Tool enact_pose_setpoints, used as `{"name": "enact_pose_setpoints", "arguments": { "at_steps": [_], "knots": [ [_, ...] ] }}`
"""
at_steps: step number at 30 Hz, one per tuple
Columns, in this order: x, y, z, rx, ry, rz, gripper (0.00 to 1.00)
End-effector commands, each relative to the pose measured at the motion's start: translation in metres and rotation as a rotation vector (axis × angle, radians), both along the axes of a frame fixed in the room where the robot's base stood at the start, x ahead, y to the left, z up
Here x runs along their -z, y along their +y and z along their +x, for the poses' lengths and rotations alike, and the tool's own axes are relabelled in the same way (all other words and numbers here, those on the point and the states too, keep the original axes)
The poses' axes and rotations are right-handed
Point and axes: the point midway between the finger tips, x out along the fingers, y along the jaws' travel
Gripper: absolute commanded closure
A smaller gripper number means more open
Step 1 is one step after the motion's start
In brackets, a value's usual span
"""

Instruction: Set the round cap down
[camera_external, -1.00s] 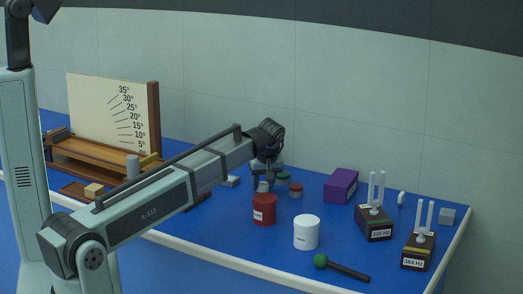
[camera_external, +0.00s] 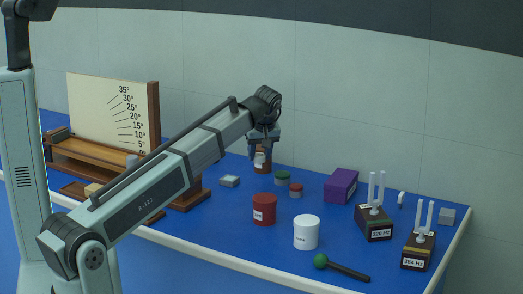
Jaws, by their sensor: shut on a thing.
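I cannot tell whether the held thing touches the bottle.
Small green-topped (camera_external: 283,178) and red-topped (camera_external: 296,190) containers stand right of the gripper. A red jar (camera_external: 264,210) and a white jar (camera_external: 306,232) stand nearer the front. A purple box (camera_external: 341,186), tuning forks (camera_external: 375,220) and a green-headed mallet (camera_external: 342,267) lie farther right.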

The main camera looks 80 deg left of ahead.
Motion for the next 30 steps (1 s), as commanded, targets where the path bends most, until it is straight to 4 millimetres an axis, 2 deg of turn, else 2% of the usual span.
{"name": "enact_pose_setpoints", "arguments": {
  "at_steps": [5, 14, 24, 30],
  "knots": [
    [0.002, 0.035, -0.031, -0.064, 0.003, -0.001, 0.87],
    [0.006, 0.116, -0.098, -0.206, 0.01, -0.008, 0.87],
    [0.007, 0.22, -0.169, -0.363, 0.015, -0.019, 0.87],
    [0.006, 0.286, -0.204, -0.433, 0.013, -0.023, 0.87]
  ]
}}
